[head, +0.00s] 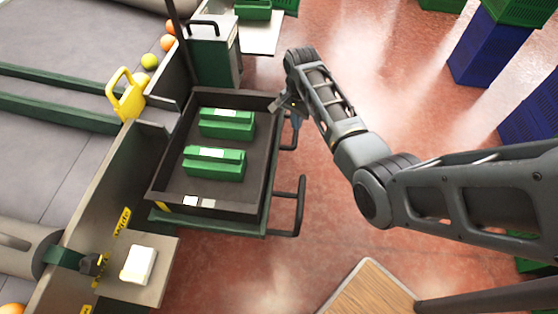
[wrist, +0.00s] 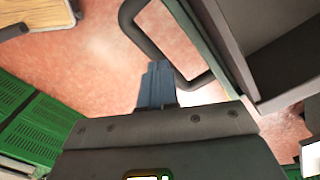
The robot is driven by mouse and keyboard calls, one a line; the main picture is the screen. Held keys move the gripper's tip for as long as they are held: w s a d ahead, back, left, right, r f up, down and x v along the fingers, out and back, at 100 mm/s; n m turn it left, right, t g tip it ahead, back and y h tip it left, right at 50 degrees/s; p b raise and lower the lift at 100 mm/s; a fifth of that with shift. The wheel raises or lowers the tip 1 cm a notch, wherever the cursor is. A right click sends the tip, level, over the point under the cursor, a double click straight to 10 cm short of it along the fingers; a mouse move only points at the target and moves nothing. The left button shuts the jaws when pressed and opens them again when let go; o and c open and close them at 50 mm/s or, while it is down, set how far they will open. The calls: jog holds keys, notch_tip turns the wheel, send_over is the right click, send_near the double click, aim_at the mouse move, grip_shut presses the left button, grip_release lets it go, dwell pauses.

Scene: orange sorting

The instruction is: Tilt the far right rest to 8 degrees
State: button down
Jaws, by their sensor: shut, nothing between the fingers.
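A dark open tray (head: 171,168) rests on a green frame at the left of the head view and holds two green blocks (head: 226,124) (head: 214,164). Two black loop handles stick out from its right side, a far one (head: 296,137) and a near one (head: 300,205). I cannot tell for sure which part is the far right rest. My gripper (head: 296,121) is shut and empty at the tray's far right corner, by the far handle. In the wrist view its blue-grey fingers (wrist: 157,72) overlap a black handle (wrist: 140,38); contact is unclear. The tray wall also shows there (wrist: 236,70).
A conveyor side wall with a yellow handle (head: 128,94) borders the tray's left. A green and grey box (head: 213,55) stands behind it. A small shelf (head: 150,270) with a white block is at the front. Blue crates (head: 486,48) stand far right. Red floor right of the tray is open.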

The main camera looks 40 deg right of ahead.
jog(key=shift+f+b, duration=1.2)
jog(key=shift+f, duration=0.65)
dwell(1.5)
jog(key=shift+r, duration=0.15)
notch_tip(320, 180, up, 9)
jog(key=p, duration=0.9)
dwell(0.6)
